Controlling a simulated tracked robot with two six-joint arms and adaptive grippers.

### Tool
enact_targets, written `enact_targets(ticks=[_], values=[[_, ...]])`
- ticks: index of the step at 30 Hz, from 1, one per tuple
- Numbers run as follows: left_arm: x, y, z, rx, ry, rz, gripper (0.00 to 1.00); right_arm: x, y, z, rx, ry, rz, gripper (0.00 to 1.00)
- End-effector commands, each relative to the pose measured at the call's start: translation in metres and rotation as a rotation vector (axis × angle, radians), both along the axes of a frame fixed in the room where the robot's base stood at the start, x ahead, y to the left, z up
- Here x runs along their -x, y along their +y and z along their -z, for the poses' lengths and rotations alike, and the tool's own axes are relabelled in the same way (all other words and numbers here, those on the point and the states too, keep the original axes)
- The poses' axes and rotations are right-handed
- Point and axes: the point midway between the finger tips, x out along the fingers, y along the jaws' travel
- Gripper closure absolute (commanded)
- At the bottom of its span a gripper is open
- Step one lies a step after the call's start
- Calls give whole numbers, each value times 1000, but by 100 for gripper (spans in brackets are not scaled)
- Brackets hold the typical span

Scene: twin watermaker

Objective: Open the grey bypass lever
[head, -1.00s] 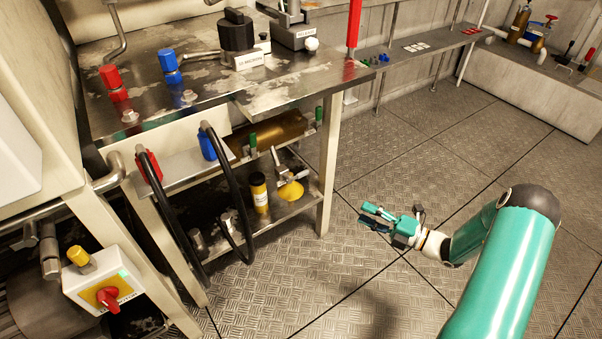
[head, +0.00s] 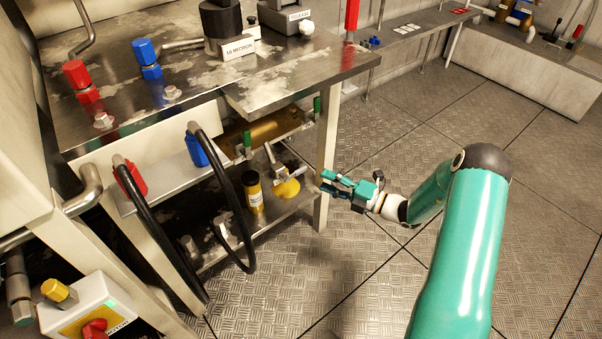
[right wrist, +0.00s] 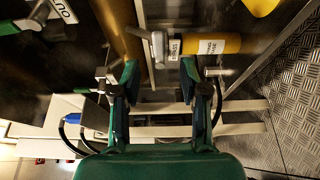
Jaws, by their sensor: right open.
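A grey metal lever fitting (head: 276,165) sits on the lower level of the steel bench, beside a yellow round part (head: 287,189). In the right wrist view a grey handle (right wrist: 158,44) shows ahead of the fingers, beside a small white label (right wrist: 174,47) too small to read surely. I take these to be the bypass lever. My right gripper (head: 324,185) is at the bench's front right leg, just right of the fitting and apart from it. Its two fingers (right wrist: 160,88) are spread with nothing between them. My left gripper is out of view.
The bench leg (head: 326,150) stands close to the right gripper. Black hoses (head: 228,200) loop in front of the shelf. A yellow bottle (head: 255,194) stands left of the fitting. Green-handled valves (head: 317,108) sit along the brass cylinder (head: 262,131). The floor at right is clear.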

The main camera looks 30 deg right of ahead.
Motion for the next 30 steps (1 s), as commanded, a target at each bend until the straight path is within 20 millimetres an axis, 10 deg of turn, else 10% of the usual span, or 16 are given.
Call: enact_targets(ticks=[12,26,30], values=[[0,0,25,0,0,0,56,-68,35,2,0,-1,-1,56],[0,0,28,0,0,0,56,-80,40,0,-1,0,3,56],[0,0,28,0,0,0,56,-79,40,0,-1,0,3,76]])
